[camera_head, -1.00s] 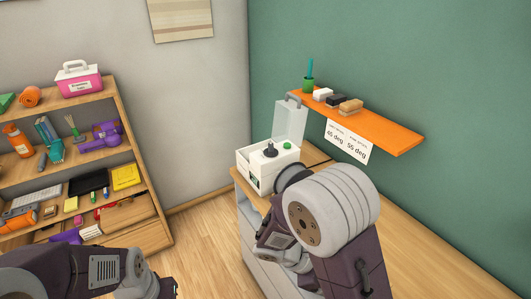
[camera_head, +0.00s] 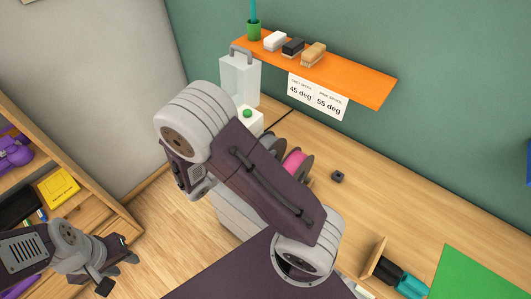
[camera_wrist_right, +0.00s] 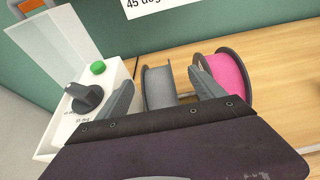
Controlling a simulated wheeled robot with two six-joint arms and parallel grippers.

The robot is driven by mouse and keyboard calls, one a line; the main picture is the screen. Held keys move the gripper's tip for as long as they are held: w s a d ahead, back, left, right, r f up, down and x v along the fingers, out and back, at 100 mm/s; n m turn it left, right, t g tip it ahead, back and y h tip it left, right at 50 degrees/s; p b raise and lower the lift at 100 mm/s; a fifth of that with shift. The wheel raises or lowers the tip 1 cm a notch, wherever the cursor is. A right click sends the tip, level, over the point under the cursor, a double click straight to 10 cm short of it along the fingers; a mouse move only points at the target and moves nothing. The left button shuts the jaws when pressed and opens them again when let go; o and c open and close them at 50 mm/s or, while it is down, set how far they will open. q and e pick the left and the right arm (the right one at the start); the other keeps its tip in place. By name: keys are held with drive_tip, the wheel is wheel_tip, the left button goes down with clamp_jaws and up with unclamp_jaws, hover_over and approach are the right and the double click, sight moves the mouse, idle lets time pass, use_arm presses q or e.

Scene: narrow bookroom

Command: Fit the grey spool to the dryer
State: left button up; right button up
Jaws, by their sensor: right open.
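The grey spool (camera_wrist_right: 158,88) stands on the wooden counter in the right wrist view, beside the pink spool (camera_wrist_right: 228,76). My right gripper (camera_wrist_right: 162,76) is open, its fingers on either side of the grey spool; I cannot tell whether they touch it. The white dryer (camera_wrist_right: 110,88) stands left of the spools, with a dark dial, a green button and a raised clear lid (camera_wrist_right: 45,50). In the head view my right arm hides its gripper and most of the dryer (camera_head: 250,122); the pink spool (camera_head: 293,162) partly shows. My left gripper (camera_head: 115,272) is low at left, away from these things.
An orange shelf (camera_head: 350,77) with a sign (camera_head: 317,96) hangs above the counter (camera_head: 400,190). A small dark block (camera_head: 338,177) lies right of the spools. A wooden holder (camera_head: 374,258), dark and teal items, and a green mat (camera_head: 475,275) are at right.

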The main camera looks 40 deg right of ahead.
sight(265, 141)
drive_tip(key=shift+w+d+f, duration=0.6)
drive_tip(key=shift+w+d, duration=0.3)
drive_tip(key=shift+w, duration=0.05)
drive_tip(key=x, duration=0.1)
drive_tip(key=p+x, duration=0.1)
drive_tip(key=x, duration=0.1)
drive_tip(key=shift+s+d+f, duration=0.1)
drive_tip(key=shift+s+d, duration=0.2)
drive_tip(key=shift+d, duration=0.05)
drive_tip(key=shift+w+d+f, duration=0.1)
drive_tip(key=shift+d+f, duration=0.05)
drive_tip(key=shift+w, duration=0.1)
drive_tip(key=c, duration=0.6)
use_arm(q)
drive_tip(key=shift+w+r, duration=0.5)
drive_tip(key=shift+r, duration=0.1)
use_arm(e)
clamp_jaws()
